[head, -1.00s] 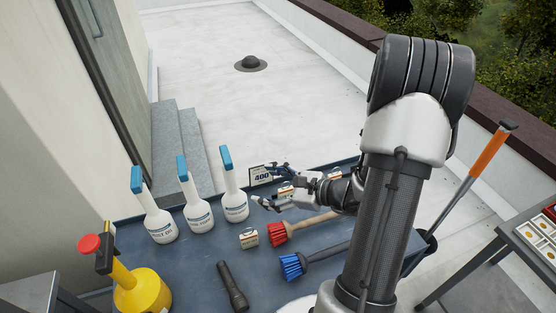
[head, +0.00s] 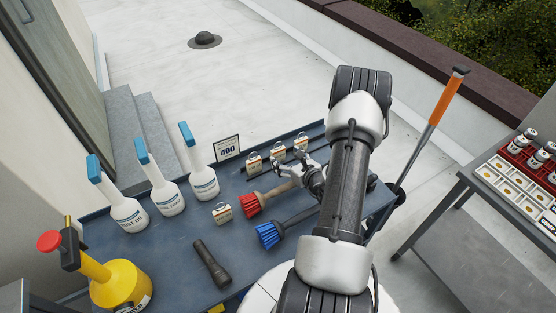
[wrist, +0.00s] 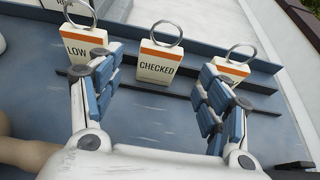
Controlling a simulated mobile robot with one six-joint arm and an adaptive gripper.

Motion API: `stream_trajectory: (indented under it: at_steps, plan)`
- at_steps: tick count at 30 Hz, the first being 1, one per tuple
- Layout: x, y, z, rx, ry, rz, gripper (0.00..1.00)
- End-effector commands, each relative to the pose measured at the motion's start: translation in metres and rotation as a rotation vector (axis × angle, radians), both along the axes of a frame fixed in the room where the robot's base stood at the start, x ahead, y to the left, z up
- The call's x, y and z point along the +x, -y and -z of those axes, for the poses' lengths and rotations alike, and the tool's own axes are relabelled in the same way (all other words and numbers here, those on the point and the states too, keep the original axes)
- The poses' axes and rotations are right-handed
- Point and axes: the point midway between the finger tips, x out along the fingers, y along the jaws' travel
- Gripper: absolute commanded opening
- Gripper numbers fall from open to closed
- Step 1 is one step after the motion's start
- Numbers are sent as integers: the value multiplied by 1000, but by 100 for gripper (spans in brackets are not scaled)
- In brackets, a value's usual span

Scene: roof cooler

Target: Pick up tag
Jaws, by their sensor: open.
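Small cream tags with orange bands and metal rings stand in a row along the back of the blue table. In the wrist view the CHECKED tag (wrist: 158,64) stands between my open fingers, beyond them and apart from them. The LOW tag (wrist: 76,40) is to its left, partly behind the left finger. A third tag (wrist: 231,71) is to the right, its label hidden by the right finger. In the head view the row shows as a left tag (head: 254,164), a middle tag (head: 277,154) and a right tag (head: 301,142). My gripper (head: 287,163) is open and empty just in front.
Another tag (head: 221,213) stands nearer on the blue table (head: 180,245). A red brush (head: 252,204) and blue brush (head: 269,234) lie close below my gripper. Spray bottles (head: 163,193), a flashlight (head: 211,263) and a yellow sprayer (head: 122,285) are left.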

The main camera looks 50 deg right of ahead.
Motion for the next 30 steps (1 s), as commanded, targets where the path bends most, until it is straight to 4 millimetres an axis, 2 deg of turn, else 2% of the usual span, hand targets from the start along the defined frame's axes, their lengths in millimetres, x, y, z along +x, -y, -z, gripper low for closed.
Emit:
stream_trajectory:
  at_steps: [3,8,18,26,30]
  plan:
    - [13,3,7,0,0,-2,70]
    - [20,6,10,1,-1,-1,70]
    - [59,18,30,0,0,-2,70]
    - [62,19,30,1,-1,-1,70]
    - [62,19,30,0,0,-1,62]
